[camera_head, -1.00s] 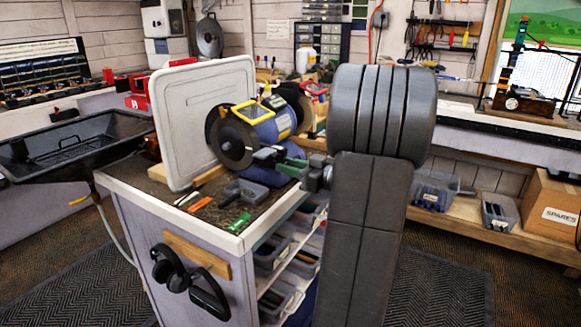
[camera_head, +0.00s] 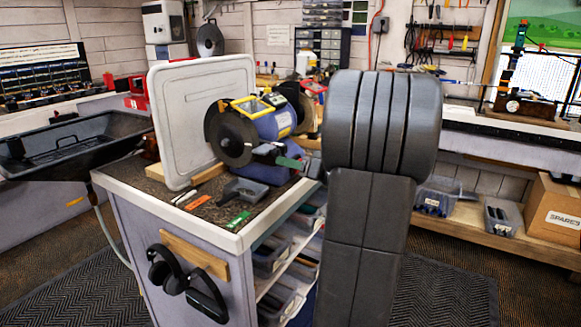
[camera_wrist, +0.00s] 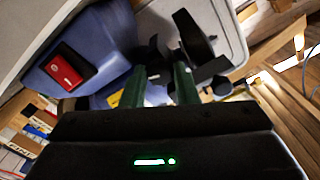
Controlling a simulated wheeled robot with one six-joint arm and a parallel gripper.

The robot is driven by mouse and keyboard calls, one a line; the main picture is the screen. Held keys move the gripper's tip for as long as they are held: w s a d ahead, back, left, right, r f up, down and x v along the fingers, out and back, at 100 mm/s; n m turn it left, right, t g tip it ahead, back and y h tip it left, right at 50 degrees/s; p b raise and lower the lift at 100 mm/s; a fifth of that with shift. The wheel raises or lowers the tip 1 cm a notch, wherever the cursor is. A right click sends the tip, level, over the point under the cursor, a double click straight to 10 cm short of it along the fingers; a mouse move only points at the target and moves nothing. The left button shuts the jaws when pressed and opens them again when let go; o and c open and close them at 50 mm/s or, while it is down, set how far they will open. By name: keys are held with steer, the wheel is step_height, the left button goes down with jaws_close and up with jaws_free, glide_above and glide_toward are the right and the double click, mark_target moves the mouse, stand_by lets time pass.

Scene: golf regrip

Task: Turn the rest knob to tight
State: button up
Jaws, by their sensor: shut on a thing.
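The bench grinder (camera_head: 272,122) has a blue body and a dark wheel (camera_head: 231,138) at its left. It stands on a small cabinet. My gripper (camera_head: 279,158) reaches the grinder's near side from the right, with green fingers. In the wrist view my gripper (camera_wrist: 158,72) has its two green fingers closed around a small dark part at the tool rest, which I take to be the rest knob (camera_wrist: 157,58). Dark rest and wheel parts (camera_wrist: 195,38) lie just beyond.
A pale upright panel (camera_head: 178,125) stands left of the grinder. A grey block (camera_head: 244,190), an orange label (camera_head: 197,202) and a green label (camera_head: 238,219) lie on the cabinet top (camera_head: 219,212). Ear defenders (camera_head: 188,283) hang in front.

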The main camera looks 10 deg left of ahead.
stand_by(0.3)
steer(key=o, duration=1)
steer(key=shift+d, duration=0.1)
steer(key=v, duration=1.3)
steer(key=shift+d+m+b, duration=0.3)
steer(key=shift+d, duration=0.05)
steer(key=shift+s, duration=0.1)
